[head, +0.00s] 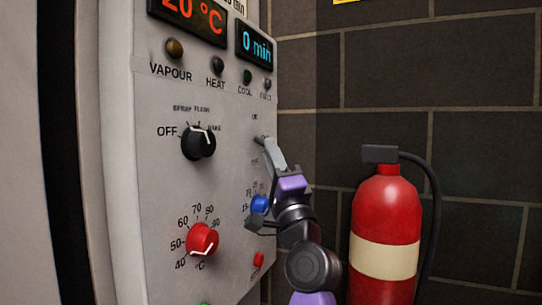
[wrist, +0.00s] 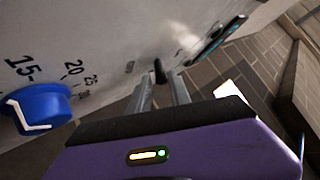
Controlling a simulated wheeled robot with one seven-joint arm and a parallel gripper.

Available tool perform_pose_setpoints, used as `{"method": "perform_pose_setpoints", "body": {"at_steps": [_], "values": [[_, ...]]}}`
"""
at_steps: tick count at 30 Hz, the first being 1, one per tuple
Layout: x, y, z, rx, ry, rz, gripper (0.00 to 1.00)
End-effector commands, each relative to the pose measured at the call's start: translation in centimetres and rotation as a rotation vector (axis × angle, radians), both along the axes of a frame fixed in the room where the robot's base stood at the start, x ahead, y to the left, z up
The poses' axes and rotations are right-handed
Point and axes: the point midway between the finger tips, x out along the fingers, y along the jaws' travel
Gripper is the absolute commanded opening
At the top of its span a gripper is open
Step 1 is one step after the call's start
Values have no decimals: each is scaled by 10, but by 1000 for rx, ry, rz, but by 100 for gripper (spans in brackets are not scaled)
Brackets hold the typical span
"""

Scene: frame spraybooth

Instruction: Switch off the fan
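A grey control panel (head: 225,200) fills the left and middle of the head view. A small black toggle switch (wrist: 160,71) stands on its right side, with labels around it too small to read. My gripper (head: 263,142) is at this switch, at the panel's right edge. In the wrist view, the two grey fingers of my gripper (wrist: 162,80) are a little apart, with the switch at their tips, roughly between them. I cannot tell whether they touch it. In the head view, the fingers mostly hide the switch.
A black mode knob (head: 198,143), a red knob (head: 203,241) and a blue knob (head: 259,204) stick out of the panel; the blue one also shows in the wrist view (wrist: 40,107). A red fire extinguisher (head: 386,220) stands right of my arm by the brick wall (head: 440,65).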

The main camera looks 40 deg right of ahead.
Motion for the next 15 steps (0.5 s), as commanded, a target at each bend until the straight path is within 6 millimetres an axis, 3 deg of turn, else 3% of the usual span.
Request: {"method": "perform_pose_setpoints", "body": {"at_steps": [15], "values": [[-7, 4, -7, -2, 0, 2, 36]]}}
